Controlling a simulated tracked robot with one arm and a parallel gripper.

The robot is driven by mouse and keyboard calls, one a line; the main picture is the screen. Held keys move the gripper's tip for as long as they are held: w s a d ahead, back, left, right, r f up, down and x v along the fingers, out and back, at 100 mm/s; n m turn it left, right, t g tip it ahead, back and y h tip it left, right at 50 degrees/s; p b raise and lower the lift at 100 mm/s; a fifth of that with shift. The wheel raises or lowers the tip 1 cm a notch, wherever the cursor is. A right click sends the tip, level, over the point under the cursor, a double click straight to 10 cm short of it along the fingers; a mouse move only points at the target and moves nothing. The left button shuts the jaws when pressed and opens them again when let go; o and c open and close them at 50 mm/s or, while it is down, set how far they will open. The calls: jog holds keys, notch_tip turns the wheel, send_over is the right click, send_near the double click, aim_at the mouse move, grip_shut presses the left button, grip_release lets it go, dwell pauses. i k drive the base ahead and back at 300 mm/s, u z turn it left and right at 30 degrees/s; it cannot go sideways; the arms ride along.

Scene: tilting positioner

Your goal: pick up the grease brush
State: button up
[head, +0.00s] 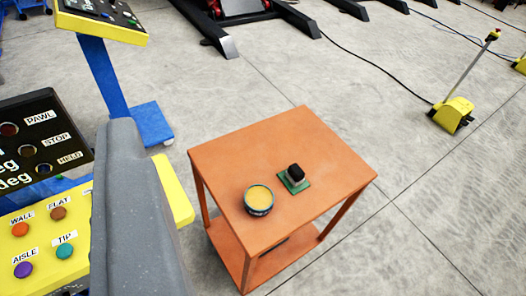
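A small item with a black top and a grey lower part (295,171) stands on the orange table. It sits on a green square base (286,185). It is too small for me to tell whether it is the grease brush, and I see no other clear brush. To its left, a round dark-rimmed tin (259,210) holds something yellow. The two stand apart. A large grey rounded part fills the lower left foreground, likely mine. My gripper's fingertips do not show.
The orange table (225,150) has a bare top around both items and a lower shelf. A yellow button panel (20,252) is at left, partly hidden. A blue stand (104,75) is behind it. A yellow pedal unit (453,113) with cable lies right.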

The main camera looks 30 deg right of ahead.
aim_at(295, 174)
jog(key=z, duration=0.25)
jog(key=i, duration=1.1)
jog(key=z, duration=0.6)
